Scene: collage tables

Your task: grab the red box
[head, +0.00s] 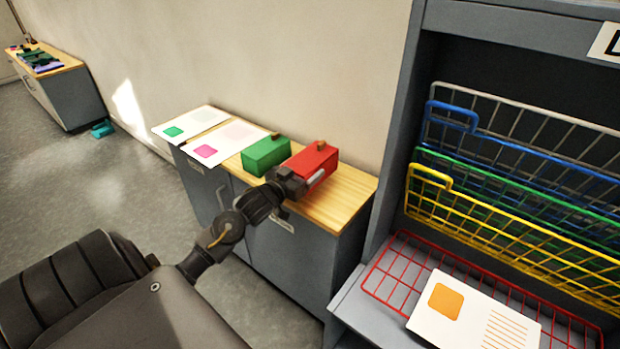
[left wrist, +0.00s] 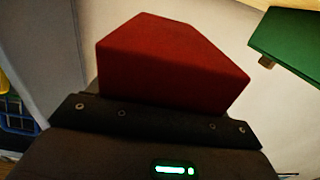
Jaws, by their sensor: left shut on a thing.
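The red box (head: 312,160) is at the right part of the wood-topped cabinet, with a small brown knob on its top. My left gripper (head: 298,181) reaches it from the front and is shut on it. In the left wrist view the red box (left wrist: 170,65) fills the space just beyond the gripper's dark edge. The fingertips are mostly hidden there. I cannot tell whether the box touches the cabinet top. My right gripper is not in view.
A green box (head: 266,155) is just left of the red box. Printed cards (head: 224,143) lie further left on the cabinet top (head: 345,190). At right, a shelf holds coloured wire baskets (head: 500,235) and a card with an orange square (head: 470,318).

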